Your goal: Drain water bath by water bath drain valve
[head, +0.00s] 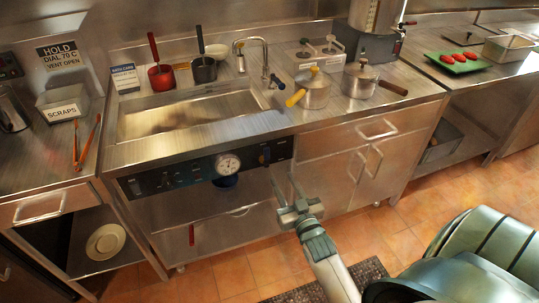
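The water bath (130,124) is a steel basin sunk into the counter, with a shiny surface inside. A dark control panel (200,172) with a round dial gauge (228,165) runs along the front below it. A dark knob with a yellow mark (264,155) sits near the panel's right end. A red handle (191,235) hangs lower, under the counter at left; I cannot tell which part is the drain valve. My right gripper (283,182) is open and empty, fingers pointing up just below the panel's right end. My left gripper is not in view.
Two lidded pots (312,92) (361,80) stand on the counter right of the basin, near a faucet (265,65). A cabinet (350,165) is at right. The tiled floor (240,275) in front is mostly open, with a dark mat.

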